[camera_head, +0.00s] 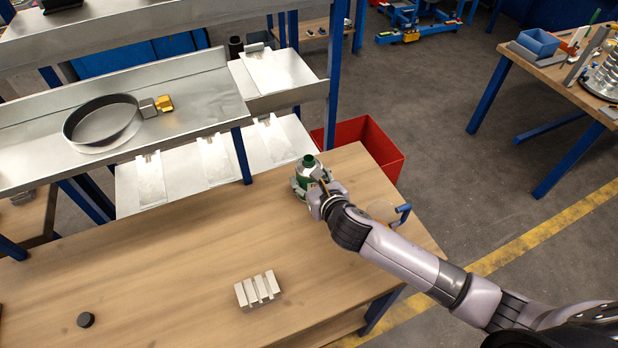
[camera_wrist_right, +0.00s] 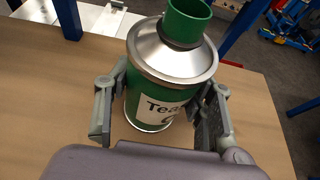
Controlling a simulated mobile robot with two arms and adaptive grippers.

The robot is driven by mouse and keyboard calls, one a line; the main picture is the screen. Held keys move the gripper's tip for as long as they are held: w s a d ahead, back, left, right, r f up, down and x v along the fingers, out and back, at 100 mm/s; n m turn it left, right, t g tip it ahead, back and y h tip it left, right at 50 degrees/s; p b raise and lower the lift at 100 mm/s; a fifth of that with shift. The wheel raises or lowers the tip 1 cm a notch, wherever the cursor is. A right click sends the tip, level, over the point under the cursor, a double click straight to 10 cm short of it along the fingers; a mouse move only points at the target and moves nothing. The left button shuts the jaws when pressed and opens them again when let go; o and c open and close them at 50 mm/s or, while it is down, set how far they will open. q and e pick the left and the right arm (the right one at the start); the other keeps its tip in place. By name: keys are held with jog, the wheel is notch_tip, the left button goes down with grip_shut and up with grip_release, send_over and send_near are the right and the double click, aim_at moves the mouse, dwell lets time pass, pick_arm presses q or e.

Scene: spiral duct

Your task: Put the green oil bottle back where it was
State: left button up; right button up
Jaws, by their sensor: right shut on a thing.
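The green oil bottle (camera_head: 308,163) has a silver shoulder and a green neck, and stands upright at the back edge of the wooden table (camera_head: 180,270). In the right wrist view the bottle (camera_wrist_right: 165,75) fills the middle, with part of a white label showing. My right gripper (camera_head: 312,186) reaches it from the front right. Its two fingers (camera_wrist_right: 162,112) lie on either side of the bottle's body and are shut on it. The bottle's base appears at or just above the tabletop; I cannot tell which. My left gripper is in neither view.
A grey slotted block (camera_head: 258,289) and a black puck (camera_head: 86,320) lie on the table. A mug with a blue handle (camera_head: 385,211) is partly behind my right arm. A red bin (camera_head: 370,140) stands behind the table. A metal shelf (camera_head: 190,95) with a round pan (camera_head: 101,120) is at the left.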

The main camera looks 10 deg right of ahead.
jog(key=shift+f, duration=0.1)
jog(key=o, duration=1.4)
jog(key=shift+c, duration=0.2)
jog(key=b+v, duration=0.1)
jog(key=v, duration=1.1)
